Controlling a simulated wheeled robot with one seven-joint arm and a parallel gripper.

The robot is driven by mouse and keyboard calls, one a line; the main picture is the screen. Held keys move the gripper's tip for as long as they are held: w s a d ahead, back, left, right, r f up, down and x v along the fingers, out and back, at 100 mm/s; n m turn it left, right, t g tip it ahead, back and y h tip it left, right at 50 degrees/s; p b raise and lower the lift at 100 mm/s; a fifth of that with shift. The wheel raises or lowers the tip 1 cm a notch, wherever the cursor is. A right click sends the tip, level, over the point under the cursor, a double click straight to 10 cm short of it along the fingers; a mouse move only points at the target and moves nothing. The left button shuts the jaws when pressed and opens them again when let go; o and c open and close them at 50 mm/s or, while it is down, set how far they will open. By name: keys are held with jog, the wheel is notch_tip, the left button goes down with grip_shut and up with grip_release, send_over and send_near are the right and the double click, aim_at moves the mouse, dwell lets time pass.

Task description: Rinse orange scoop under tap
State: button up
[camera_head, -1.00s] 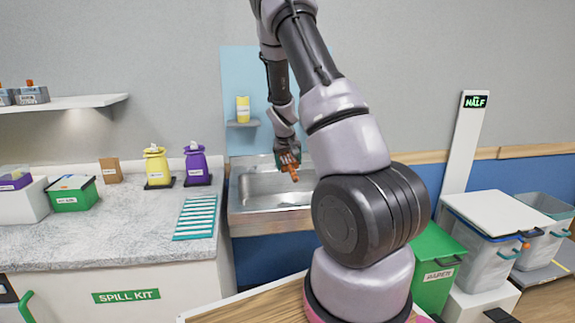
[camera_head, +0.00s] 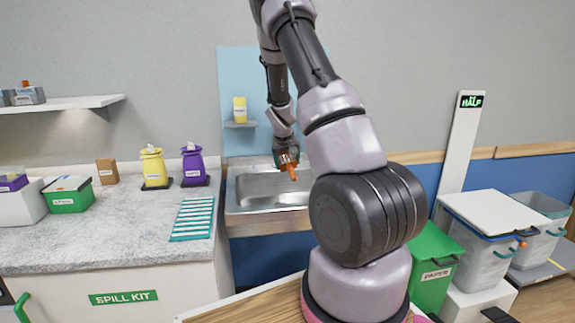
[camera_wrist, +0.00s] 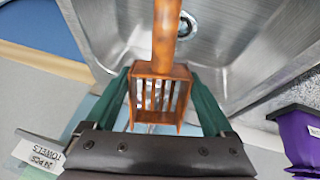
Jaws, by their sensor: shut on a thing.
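The orange scoop (camera_wrist: 161,90) has a slotted head and a handle. In the wrist view its head sits between the two green fingers of my gripper (camera_wrist: 165,105), which is shut on it. The handle points away over the sink. In the head view the scoop (camera_head: 290,169) shows below my gripper (camera_head: 286,158), above the metal sink basin (camera_head: 247,190). The sink (camera_wrist: 235,40) also shows in the wrist view, with its round drain (camera_wrist: 186,25). The tap cannot be made out. No water is visible.
A yellow bottle (camera_head: 240,110) stands on a small shelf above. Bins (camera_head: 433,270) stand at the right.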

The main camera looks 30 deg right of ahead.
jog(key=shift+s+d, duration=0.1)
jog(key=shift+s+d, duration=0.25)
jog(key=shift+d, duration=0.1)
jog(key=shift+w+a, duration=0.1)
jog(key=shift+w+a, duration=0.3)
jog(key=shift+a, duration=0.1)
jog(key=shift+s+d, duration=0.1)
jog(key=shift+d, duration=0.05)
jog(key=shift+s+d, duration=0.3)
jog(key=shift+d, duration=0.05)
dwell(0.4)
jog(key=s+a, duration=0.4)
jog(key=s, duration=0.2)
jog(key=shift+s+a, duration=0.2)
jog(key=shift+a, duration=0.2)
dwell(1.2)
